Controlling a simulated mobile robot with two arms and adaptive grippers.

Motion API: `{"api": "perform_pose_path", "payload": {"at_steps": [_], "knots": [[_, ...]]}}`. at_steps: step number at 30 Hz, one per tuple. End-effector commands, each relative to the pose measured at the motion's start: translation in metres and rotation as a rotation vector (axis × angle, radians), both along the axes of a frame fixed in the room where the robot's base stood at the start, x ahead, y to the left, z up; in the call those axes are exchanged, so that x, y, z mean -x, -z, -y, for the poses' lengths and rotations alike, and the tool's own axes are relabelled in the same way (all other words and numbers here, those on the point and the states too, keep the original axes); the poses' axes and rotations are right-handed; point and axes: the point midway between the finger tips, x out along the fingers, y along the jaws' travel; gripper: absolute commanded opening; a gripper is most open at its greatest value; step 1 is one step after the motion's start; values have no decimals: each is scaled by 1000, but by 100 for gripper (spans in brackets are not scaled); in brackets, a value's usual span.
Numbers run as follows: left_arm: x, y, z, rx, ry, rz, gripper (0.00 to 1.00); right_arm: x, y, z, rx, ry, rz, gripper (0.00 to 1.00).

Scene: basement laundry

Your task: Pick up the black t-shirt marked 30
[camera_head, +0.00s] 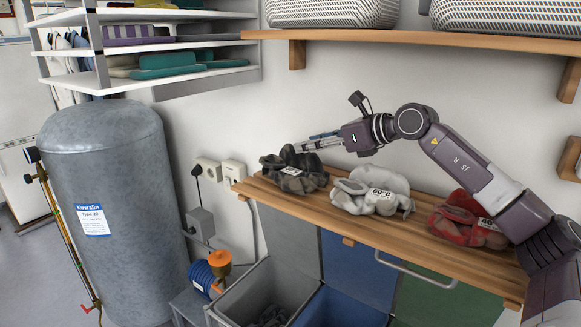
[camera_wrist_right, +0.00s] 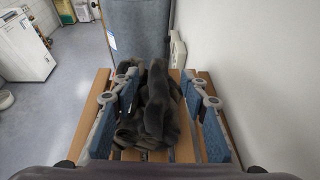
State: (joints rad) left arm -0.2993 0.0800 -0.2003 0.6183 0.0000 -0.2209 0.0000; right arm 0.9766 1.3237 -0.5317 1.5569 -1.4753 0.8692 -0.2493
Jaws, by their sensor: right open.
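The black t-shirt (camera_head: 312,181) lies crumpled at the left end of the wooden shelf, with a small white tag whose print is too small to read. My right gripper (camera_head: 312,142) reaches in from the right, at the top of this shirt. My left gripper is not in view.
A white shirt (camera_head: 365,192) tagged 60°C and a red shirt (camera_head: 460,222) tagged 40°C lie farther right on the wooden shelf (camera_head: 415,233). Grey, blue and green bins stand below. A grey tank (camera_head: 110,190) stands left. Baskets (camera_head: 333,12) sit on the upper shelf.

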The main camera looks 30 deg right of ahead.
Motion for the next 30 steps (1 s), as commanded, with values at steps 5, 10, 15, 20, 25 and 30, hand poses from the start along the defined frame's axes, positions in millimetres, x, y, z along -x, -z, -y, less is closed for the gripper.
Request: {"api": "perform_pose_path", "payload": {"at_steps": [5, 10, 15, 20, 25, 30], "knots": [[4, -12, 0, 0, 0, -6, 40, -17, 6, -7, -2, -1, -1, 41], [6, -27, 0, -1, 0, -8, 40, -33, 16, -12, -3, -3, -4, 41], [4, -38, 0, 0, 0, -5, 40, -52, 27, -18, -3, -2, -2, 41], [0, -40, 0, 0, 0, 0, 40, -59, 32, -20, -1, 0, 1, 41], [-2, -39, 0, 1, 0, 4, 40, -59, 33, -20, 0, 0, 0, 41], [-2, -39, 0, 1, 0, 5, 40, -59, 33, -20, 0, 0, 0, 24]]}}
